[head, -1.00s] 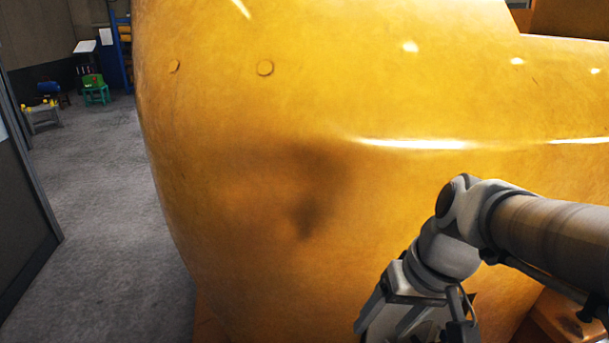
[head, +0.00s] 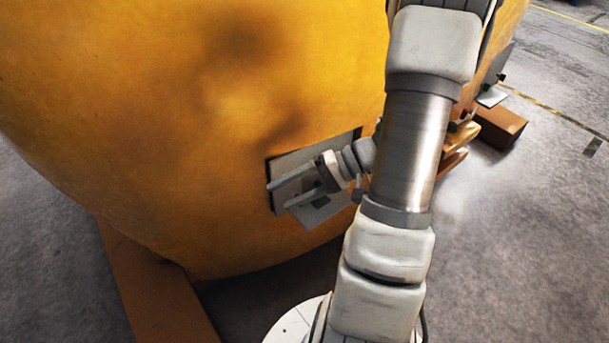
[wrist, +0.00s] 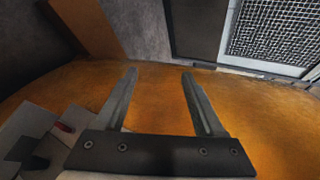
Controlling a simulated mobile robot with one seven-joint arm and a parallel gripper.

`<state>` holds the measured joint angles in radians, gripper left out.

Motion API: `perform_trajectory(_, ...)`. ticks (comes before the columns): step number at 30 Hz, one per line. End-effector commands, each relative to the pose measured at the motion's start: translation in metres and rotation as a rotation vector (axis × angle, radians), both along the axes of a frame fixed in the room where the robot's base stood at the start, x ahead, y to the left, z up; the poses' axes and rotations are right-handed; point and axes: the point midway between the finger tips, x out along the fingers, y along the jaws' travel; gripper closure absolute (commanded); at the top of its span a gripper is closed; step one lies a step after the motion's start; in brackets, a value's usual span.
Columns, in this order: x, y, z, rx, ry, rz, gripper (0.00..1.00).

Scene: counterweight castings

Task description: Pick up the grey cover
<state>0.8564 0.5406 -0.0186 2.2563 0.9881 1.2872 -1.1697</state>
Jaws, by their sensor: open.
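A grey rectangular panel (head: 318,216), probably the grey cover, is at a dark-edged rectangular recess low on the big yellow casting (head: 180,130). My gripper (head: 277,196) is open in front of the panel, its two fingers pointing left across it. The fingers and wrist hide part of the panel, and I cannot tell whether they touch it. In the wrist view the open fingers (wrist: 159,72) have nothing between them, with the yellow casting (wrist: 160,100) behind. Grey flat pieces (wrist: 28,125) with a dark patch and a small red part show at lower left.
A brown beam (head: 150,285) lies under the casting at lower left. A brown block (head: 500,124) stands on the floor at right. A mesh panel (wrist: 270,30) shows at the wrist view's upper right.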

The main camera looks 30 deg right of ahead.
Motion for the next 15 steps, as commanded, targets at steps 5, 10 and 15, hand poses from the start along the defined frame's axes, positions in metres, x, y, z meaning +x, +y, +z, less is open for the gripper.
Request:
perform_trajectory(5,0.002,-0.040,-0.052,0.140,-0.100,-0.212,0.29)
perform_trajectory(10,-0.003,-0.080,-0.099,0.221,-0.214,-0.442,0.29)
perform_trajectory(15,-0.019,-0.121,-0.151,0.255,-0.325,-0.698,0.29)
